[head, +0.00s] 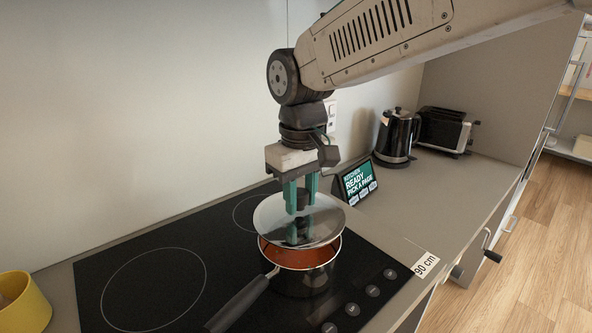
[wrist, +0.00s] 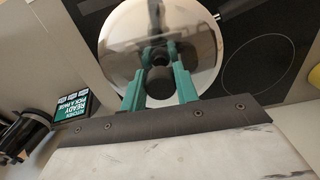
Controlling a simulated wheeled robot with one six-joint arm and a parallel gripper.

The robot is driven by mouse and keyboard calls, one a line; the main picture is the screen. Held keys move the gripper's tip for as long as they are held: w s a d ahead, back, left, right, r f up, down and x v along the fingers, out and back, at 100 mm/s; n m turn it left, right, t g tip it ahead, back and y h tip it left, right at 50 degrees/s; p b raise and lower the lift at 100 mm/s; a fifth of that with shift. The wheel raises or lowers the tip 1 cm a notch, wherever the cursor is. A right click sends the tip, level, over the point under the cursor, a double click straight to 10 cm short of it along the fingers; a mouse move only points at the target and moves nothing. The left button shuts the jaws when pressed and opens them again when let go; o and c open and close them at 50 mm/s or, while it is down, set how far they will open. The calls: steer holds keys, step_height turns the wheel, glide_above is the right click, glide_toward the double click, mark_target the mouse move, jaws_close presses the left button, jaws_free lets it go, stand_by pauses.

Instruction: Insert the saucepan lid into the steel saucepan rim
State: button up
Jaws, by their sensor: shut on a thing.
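The saucepan lid (head: 270,216) is a shiny round disc with a dark knob. My gripper (head: 301,204) points down and is shut on the lid's knob (wrist: 159,86). In the head view the lid is held above the steel saucepan (head: 303,279), tilted and set a little towards the back left of its opening. The saucepan's front rim and its orange-brown contents show below the lid. The back of the rim is hidden by the lid. In the wrist view the lid (wrist: 120,42) covers most of the pan.
The saucepan stands on a black hob (head: 150,262), its handle (head: 240,303) pointing to the front left. A small tablet display (head: 358,182), a kettle (head: 397,137) and a toaster (head: 444,131) stand behind to the right. A yellow bowl (head: 24,303) sits at the left edge.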

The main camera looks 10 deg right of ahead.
mark_target(301, 211)
steer(key=shift+w, duration=0.6)
steer(key=shift+s+d+f, duration=0.1)
steer(key=shift+s+d, duration=0.05)
steer(key=shift+s, duration=0.05)
steer(key=shift+f, duration=1.95)
steer(key=shift+f, duration=0.85)
steer(key=o, duration=1.2)
steer(key=shift+r, duration=0.1)
